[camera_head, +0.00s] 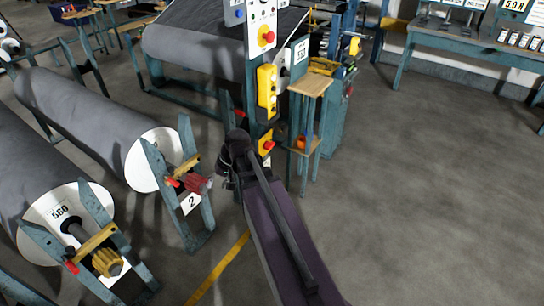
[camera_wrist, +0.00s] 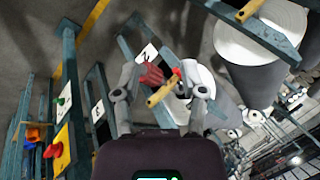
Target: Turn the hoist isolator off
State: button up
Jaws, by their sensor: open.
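A yellow box with a red rotary knob (camera_head: 266,146) sits low on the teal post in the head view, probably the isolator; its knob position is too small to read. My gripper (camera_head: 222,178) is left of and below it, apart from it, pointing down toward the front of a roll stand. In the wrist view my gripper (camera_wrist: 160,98) is open, with nothing held between the fingers. A yellow plate with a red knob (camera_wrist: 56,150) shows at the far left there, outside the fingers; I cannot tell if it is the same box.
A red roll chuck (camera_head: 194,183) on a stand labelled 2 is close to my gripper. Grey rolls (camera_head: 85,120) lie at left. A yellow pendant (camera_head: 267,90) and a panel with a red button (camera_head: 265,36) are higher on the post. A wooden-topped stand (camera_head: 311,85) is beside it. Floor at right is clear.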

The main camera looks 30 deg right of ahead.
jog(key=w+d+f+m+t+y+b, duration=0.2)
jog(key=w+d+f+m+t+b, duration=0.1)
jog(key=w+d+f+b, duration=0.5)
jog(key=m+t+b, duration=0.7)
jog(key=t+b, duration=0.4)
jog(key=b, duration=1)
send_near(272, 147)
jog(key=v, duration=0.4)
jog(key=shift+w+d+f, duration=0.1)
jog(key=shift+w+f, duration=0.1)
jog(key=shift+f, duration=0.05)
jog(key=shift+w, duration=0.15)
jog(key=x, duration=1.3)
jog(key=shift+w+a+r, duration=0.2)
jog(key=shift+a+r, duration=0.05)
grip_shut()
